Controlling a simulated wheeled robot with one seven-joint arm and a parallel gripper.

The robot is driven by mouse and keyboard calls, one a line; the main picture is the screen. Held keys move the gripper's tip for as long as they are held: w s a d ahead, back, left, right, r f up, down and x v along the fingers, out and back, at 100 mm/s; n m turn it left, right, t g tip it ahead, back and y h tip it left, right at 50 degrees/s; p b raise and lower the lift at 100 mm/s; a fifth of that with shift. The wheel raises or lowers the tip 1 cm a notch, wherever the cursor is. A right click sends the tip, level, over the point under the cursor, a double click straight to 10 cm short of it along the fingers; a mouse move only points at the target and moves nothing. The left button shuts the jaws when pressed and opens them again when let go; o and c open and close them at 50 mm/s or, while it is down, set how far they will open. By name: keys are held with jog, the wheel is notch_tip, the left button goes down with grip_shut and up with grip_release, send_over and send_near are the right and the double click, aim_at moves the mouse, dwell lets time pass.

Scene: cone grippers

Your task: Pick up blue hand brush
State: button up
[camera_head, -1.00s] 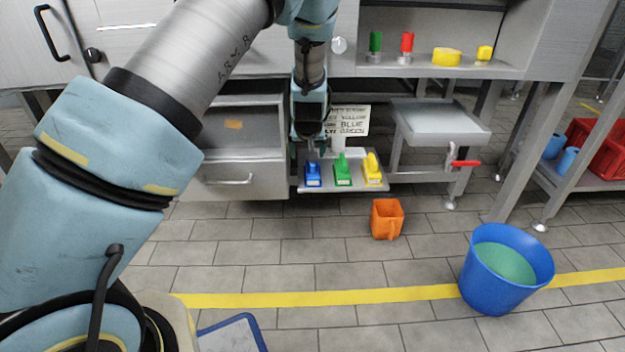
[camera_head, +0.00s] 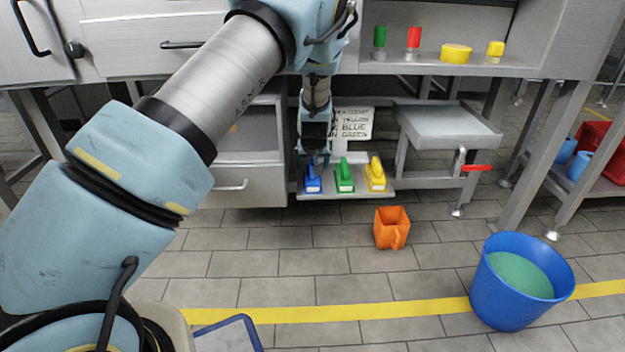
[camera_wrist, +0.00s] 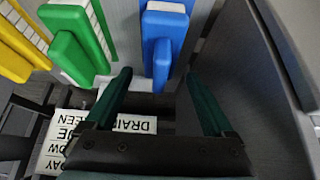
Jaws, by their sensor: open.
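The blue hand brush (camera_head: 313,183) lies on a low shelf (camera_head: 330,193), at the left of a row with a green brush (camera_head: 345,180) and a yellow brush (camera_head: 376,178). In the wrist view the blue brush (camera_wrist: 163,45) shows at the top middle, with its handle end pointing down toward the gap between the fingers. My gripper (camera_wrist: 158,76) is open and empty, its dark green fingers on either side of that handle end. I cannot tell how far the fingers are above it. In the head view my wrist hides the area just behind the brush.
A sign (camera_head: 352,124) stands behind the brushes. A grey drawer cabinet (camera_head: 262,186) is close on the left, and its wall runs close by my gripper in the wrist view. An orange jug (camera_head: 392,228) and a blue bucket (camera_head: 520,285) stand on the floor.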

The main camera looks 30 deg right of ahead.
jog(key=b+x, duration=0.1)
jog(key=x, duration=0.2)
jog(key=shift+d+f, duration=0.1)
jog(key=shift+f, duration=0.3)
jog(key=shift+r, duration=0.1)
grip_shut()
dwell(0.3)
